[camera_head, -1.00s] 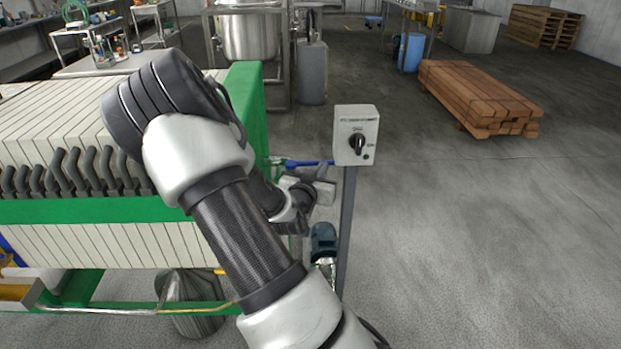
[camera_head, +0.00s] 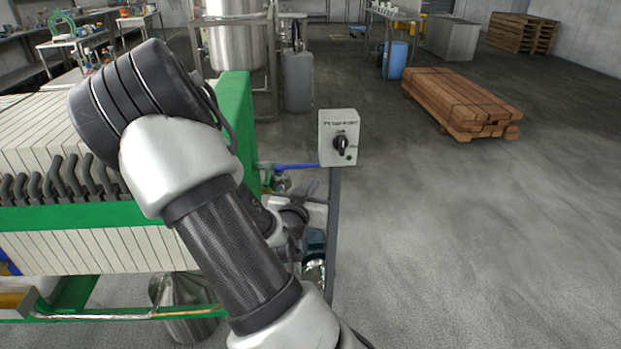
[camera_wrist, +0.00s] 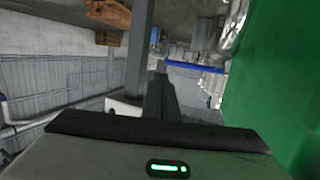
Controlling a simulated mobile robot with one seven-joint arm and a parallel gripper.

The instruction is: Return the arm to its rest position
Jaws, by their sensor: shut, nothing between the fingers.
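My arm reaches across the head view, from the bottom centre up to its bent elbow and back down behind. My gripper (camera_head: 314,192) shows only partly behind the forearm, left of the grey post under the switch box (camera_head: 338,138). In the wrist view the fingers of my gripper (camera_wrist: 160,84) are together and hold nothing. The grey post (camera_wrist: 139,50) stands close beyond them. The switch box is pale, with a black knob and a small green light.
A filter press with a green frame (camera_head: 236,110) stands close on the left. A blue-handled valve (camera_head: 297,166) and a blue motor (camera_head: 315,243) sit near the post. Stacked timber (camera_head: 460,103) lies back right. The floor at right is clear.

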